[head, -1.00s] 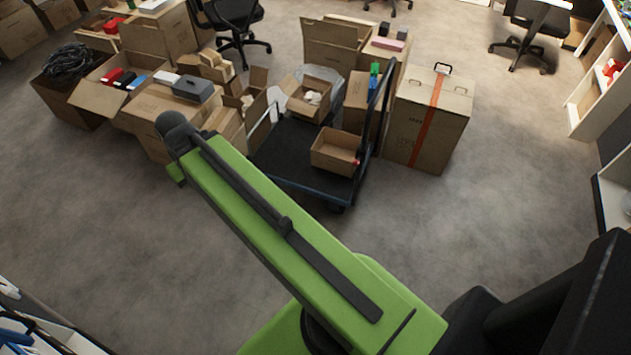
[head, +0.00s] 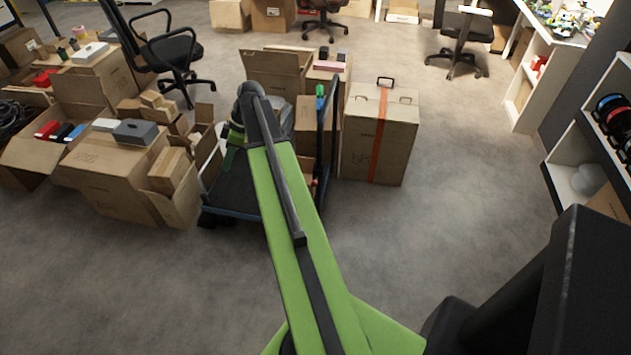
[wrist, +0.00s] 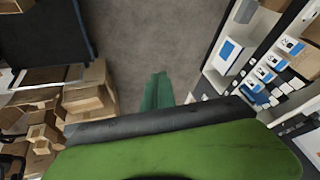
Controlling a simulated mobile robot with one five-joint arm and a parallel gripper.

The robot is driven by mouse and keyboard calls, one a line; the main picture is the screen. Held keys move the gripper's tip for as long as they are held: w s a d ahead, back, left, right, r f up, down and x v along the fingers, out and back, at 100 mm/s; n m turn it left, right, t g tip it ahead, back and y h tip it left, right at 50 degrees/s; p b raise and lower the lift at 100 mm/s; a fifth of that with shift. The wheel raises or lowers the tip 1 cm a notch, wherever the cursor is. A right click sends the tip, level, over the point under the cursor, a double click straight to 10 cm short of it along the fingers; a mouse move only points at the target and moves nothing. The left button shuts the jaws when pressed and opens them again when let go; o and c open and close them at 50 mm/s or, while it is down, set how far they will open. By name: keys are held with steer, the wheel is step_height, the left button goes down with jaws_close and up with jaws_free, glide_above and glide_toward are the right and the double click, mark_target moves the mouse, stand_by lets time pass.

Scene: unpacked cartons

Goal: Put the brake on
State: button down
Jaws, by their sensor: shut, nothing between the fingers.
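The flat trolley has a dark deck (head: 232,190) with a blue edge and stands mid-floor in the head view. Its dark upright handle (head: 326,130) rises at the right end. A small red part (head: 314,183) shows low by the handle; I cannot tell whether it is the brake or how it is set. My green arm covers much of the deck and its load. In the wrist view, my gripper (wrist: 158,88) has its green fingers together, empty, over bare floor. A dark flat panel (wrist: 40,42), perhaps the deck, lies at upper left, apart from the fingers.
Cartons (head: 110,175) crowd the trolley's left side. A tall carton with an orange strap (head: 379,135) stands close at right. Shelves (head: 565,165) line the right wall. Office chairs (head: 170,55) stand behind. The floor in front and to the right is clear.

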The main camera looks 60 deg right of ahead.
steer(key=s+d+f+m+t+b, duration=0.1)
steer(key=s+d+m, duration=0.1)
steer(key=s+d, duration=0.5)
steer(key=s+d+f+m+t+b, duration=0.1)
steer(key=s+d+f+b, duration=0.15)
steer(key=d, duration=0.85)
steer(key=s+d+m+h, duration=0.1)
steer(key=s+d, duration=0.4)
steer(key=s, duration=0.3)
steer(key=s+d+f+m+t+b, duration=0.1)
steer(key=s+d+m, duration=0.1)
steer(key=s+d, duration=0.4)
steer(key=shift+s+d+f+m+h, duration=0.2)
steer(key=shift+s+m+h, duration=0.15)
steer(key=shift+s, duration=0.75)
steer(key=b, duration=1)
glide_above(316, 181)
steer(key=s+d, duration=0.3)
step_height(316, 181, down, 10)
steer(key=r, duration=0.1)
steer(key=shift+w+a+f+b, duration=0.4)
steer(key=shift+a+f+b, duration=0.1)
steer(key=shift+f, duration=0.1)
steer(key=shift+w+a+f+b, duration=0.35)
steer(key=shift+a+f, duration=0.1)
steer(key=shift+f, duration=0.15)
